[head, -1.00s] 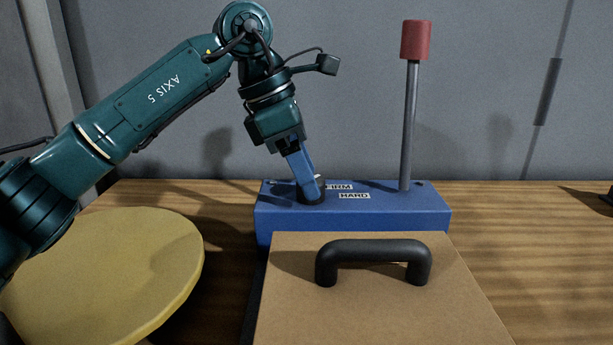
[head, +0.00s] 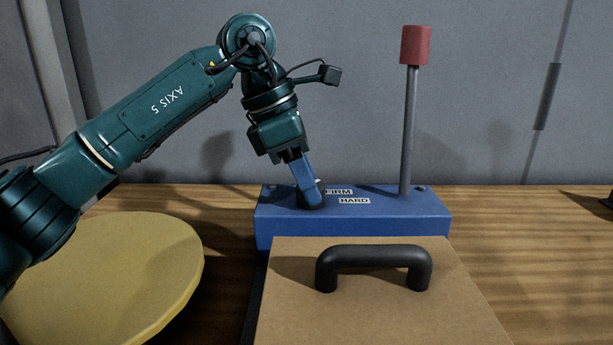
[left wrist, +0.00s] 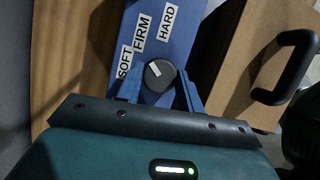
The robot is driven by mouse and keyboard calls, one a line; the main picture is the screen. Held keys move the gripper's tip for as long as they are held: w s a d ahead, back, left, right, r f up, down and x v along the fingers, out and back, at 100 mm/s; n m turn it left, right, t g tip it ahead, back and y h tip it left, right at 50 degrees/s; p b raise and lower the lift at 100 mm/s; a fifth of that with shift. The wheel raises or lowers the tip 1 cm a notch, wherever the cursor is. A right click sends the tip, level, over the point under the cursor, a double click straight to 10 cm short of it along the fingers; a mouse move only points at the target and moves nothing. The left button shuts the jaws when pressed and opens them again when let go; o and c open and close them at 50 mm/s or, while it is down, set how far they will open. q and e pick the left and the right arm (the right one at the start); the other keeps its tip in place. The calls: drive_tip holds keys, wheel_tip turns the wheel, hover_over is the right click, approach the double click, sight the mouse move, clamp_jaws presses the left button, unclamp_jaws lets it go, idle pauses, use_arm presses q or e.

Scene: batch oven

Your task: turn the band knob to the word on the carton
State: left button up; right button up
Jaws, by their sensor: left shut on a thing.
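The dark round band knob (left wrist: 158,76) sits on the blue panel box (head: 350,228). It carries a white pointer mark. My left gripper (head: 309,200) is shut on the knob, one blue finger on each side in the left wrist view (left wrist: 160,95). The labels SOFT (left wrist: 125,62), FIRM (left wrist: 142,34) and HARD (left wrist: 167,23) stand around the knob. The mark points up-left in the left wrist view, roughly between SOFT and FIRM. In the head view the fingers hide most of the knob and SOFT. I see no carton with a readable word.
A grey post with a red cap (head: 415,46) rises from the right of the box. A brown lid (head: 360,315) with a black handle (head: 373,256) is in front. A round yellow board (head: 110,270) lies at left.

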use_arm(q)
drive_tip(key=shift+n, duration=0.3)
use_arm(e)
drive_tip(key=shift+f, duration=0.1)
use_arm(q)
drive_tip(key=n+t, duration=0.1)
drive_tip(key=n, duration=0.2)
drive_tip(key=shift+s+y+b, duration=0.15)
drive_tip(key=shift+y+b, duration=0.15)
drive_tip(key=shift+b, duration=0.1)
drive_tip(key=n+t, duration=0.1)
drive_tip(key=n, duration=0.2)
drive_tip(key=shift+d+b, duration=0.1)
drive_tip(key=shift+b, duration=0.25)
drive_tip(key=shift+n+t+y, duration=0.3)
drive_tip(key=shift+n+y, duration=0.1)
drive_tip(key=shift+n, duration=0.2)
use_arm(e)
drive_tip(key=shift+w+a+f+n, duration=0.15)
drive_tip(key=shift+a+f+n, duration=0.05)
drive_tip(key=shift+f, duration=0.25)
drive_tip(key=shift+w+a+f+n, duration=0.1)
drive_tip(key=shift+a+f+n, duration=0.1)
drive_tip(key=shift+f, duration=0.25)
use_arm(q)
drive_tip(key=o, duration=1)
use_arm(e)
drive_tip(key=shift+f, duration=0.1)
